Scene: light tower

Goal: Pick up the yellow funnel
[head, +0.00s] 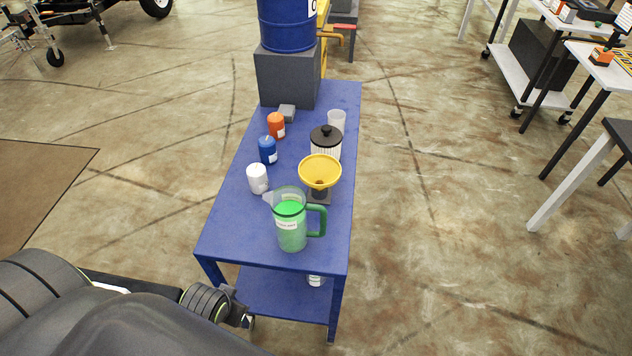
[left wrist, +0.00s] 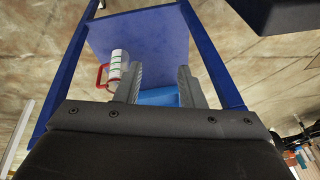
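The yellow funnel (head: 320,171) sits wide mouth up on the blue table, with a small dark support (head: 319,194) under it. It stands just behind a clear pitcher (head: 291,222) of green liquid with a green handle, and in front of a black-lidded white jar (head: 326,145). My left arm comes in at the bottom left, and its gripper end (head: 240,316) is low beside the table's near left leg, well away from the funnel. In the left wrist view my left gripper (left wrist: 158,82) has its two fingers apart. The funnel is not in that view. My right gripper is not in view.
The blue table top (head: 225,228) also holds a white container (head: 257,178), a blue one (head: 267,150), an orange one (head: 276,125) and a clear cup (head: 336,121). A blue barrel (head: 287,25) stands on a grey block behind.

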